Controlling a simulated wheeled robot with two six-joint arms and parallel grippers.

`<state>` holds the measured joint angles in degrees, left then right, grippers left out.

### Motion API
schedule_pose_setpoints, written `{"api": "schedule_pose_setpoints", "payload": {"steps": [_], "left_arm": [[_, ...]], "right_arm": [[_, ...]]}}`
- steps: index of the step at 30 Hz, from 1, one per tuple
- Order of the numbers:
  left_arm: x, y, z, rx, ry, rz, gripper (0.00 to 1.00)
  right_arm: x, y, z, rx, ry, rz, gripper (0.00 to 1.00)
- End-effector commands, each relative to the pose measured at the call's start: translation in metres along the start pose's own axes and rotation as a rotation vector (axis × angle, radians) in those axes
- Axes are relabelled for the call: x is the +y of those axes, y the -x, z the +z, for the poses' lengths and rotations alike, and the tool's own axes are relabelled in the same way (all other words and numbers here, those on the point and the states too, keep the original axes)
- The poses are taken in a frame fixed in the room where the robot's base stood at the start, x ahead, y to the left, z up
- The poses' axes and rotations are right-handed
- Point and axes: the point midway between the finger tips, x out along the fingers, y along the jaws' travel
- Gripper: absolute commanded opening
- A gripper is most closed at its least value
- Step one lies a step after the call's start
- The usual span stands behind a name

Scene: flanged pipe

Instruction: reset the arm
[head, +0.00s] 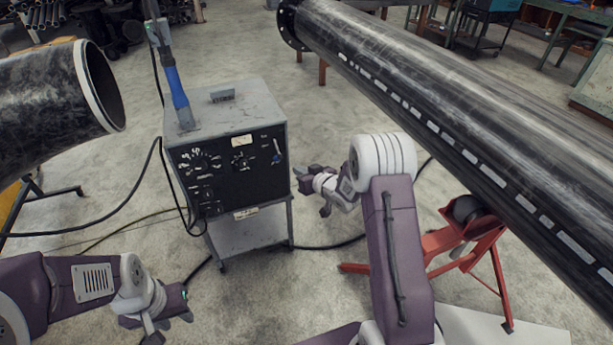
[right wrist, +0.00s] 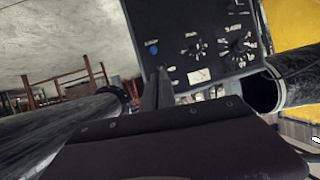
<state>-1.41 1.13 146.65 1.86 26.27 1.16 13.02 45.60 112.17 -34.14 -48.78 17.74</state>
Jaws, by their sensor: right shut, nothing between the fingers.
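My right arm reaches forward in the middle of the head view, bent at a white ringed joint. Its right gripper (head: 308,186) is shut and empty, just right of the welding machine (head: 228,165), which has a black dial panel. In the right wrist view the panel (right wrist: 195,45) shows upside down beyond the dark gripper body (right wrist: 180,145). My left gripper (head: 160,325) is low at the left of the head view, over the floor. Its fingers are small and partly cut off by the lower edge, so its opening is unclear.
A long black flanged pipe (head: 470,120) runs along the right on a red stand (head: 470,245). Another wide pipe (head: 50,105) ends at the left. A blue-handled tool (head: 178,95) stands on the machine. Cables (head: 85,230) cross the floor. Floor between the arms is clear.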

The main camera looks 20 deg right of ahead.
Motion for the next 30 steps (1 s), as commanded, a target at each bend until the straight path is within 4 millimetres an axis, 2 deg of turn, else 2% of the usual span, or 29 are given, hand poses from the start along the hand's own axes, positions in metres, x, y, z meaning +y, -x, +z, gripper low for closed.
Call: {"api": "schedule_pose_setpoints", "payload": {"steps": [3,6,15,17,20,22,24,26,28,29,30], "left_arm": [[0.0,0.001,0.0,0.0,0.0,0.0,0.36],[0.0,0.001,0.0,0.0,0.0,0.0,0.36],[0.0,0.001,0.0,0.0,0.0,0.0,0.36],[0.0,0.006,0.0,0.0,0.0,0.0,0.36],[0.0,0.02,-0.002,0.0,0.0,0.0,0.36],[0.001,0.033,-0.003,0.0,0.0,0.0,0.36],[0.001,0.049,-0.005,0.0,0.0,0.0,0.36],[0.001,0.068,-0.007,0.0,0.0,0.0,0.36],[0.002,0.086,-0.009,0.0,0.0,0.0,0.36],[0.002,0.092,-0.01,0.0,0.0,0.0,0.36],[0.002,0.098,-0.01,0.001,0.0,0.0,0.36]], "right_arm": [[0.001,0.021,0.003,0.0,-0.002,0.002,0.0],[0.001,0.03,0.005,0.002,0.0,0.001,0.0],[0.0,0.033,0.006,0.001,0.0,0.0,0.0],[-0.004,0.034,0.001,0.002,0.004,-0.006,0.0],[-0.019,0.039,-0.034,0.037,0.032,-0.028,0.0],[-0.037,0.049,-0.073,0.078,0.063,-0.051,0.0],[-0.057,0.066,-0.116,0.116,0.082,-0.063,0.0],[-0.073,0.088,-0.149,0.105,0.085,-0.041,0.0],[-0.082,0.116,-0.16,0.016,0.072,0.018,0.0],[-0.083,0.13,-0.157,-0.044,0.06,0.05,0.0],[-0.083,0.148,-0.144,-0.132,0.04,0.089,0.0]]}}
